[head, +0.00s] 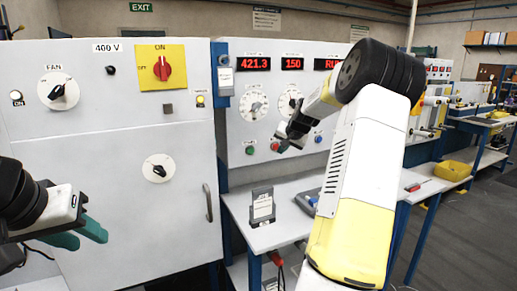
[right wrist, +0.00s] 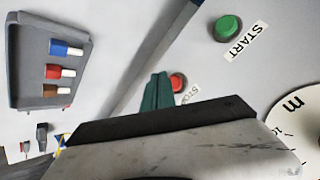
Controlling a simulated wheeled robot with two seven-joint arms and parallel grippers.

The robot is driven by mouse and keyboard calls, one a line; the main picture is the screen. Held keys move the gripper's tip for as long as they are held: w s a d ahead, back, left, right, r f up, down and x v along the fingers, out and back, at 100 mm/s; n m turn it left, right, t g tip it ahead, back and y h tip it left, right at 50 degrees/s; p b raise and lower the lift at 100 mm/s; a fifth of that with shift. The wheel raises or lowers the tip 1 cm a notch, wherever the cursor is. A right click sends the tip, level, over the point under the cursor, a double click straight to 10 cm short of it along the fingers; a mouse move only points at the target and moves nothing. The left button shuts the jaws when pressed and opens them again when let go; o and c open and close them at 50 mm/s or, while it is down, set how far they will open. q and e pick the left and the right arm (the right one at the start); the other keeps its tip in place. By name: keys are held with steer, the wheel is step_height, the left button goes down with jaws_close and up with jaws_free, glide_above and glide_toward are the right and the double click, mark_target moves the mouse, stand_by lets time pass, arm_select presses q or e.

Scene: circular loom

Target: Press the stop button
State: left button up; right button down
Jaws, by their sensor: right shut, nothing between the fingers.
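The red stop button (right wrist: 178,82) sits on the grey panel beside a label reading "STO", its end hidden by my gripper. It also shows in the head view (head: 275,147), next to the fingertips. My right gripper (right wrist: 160,90) is shut and empty, its green fingertips just beside the button in the right wrist view. I cannot tell whether they touch it. In the head view the right gripper (head: 284,146) is in front of the panel. My left gripper (head: 88,234) is at the lower left, its green fingers apart and nothing seen between them.
A green START button (right wrist: 228,28) is close to the stop button. A white dial (right wrist: 298,120) is at the right. Red displays (head: 253,64) read 421.3, 150 and a partly hidden "RU". A bench (head: 290,228) below holds a sign stand (head: 262,205). A cabinet (head: 110,190) stands left.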

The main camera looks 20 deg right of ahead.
steer(key=shift+w, duration=0.1)
stand_by(0.4)
steer(key=shift+w, duration=0.8)
stand_by(0.6)
steer(key=shift+s, duration=0.9)
steer(key=shift+s+d, duration=0.2)
steer(key=shift+s, duration=2.3)
stand_by(2.7)
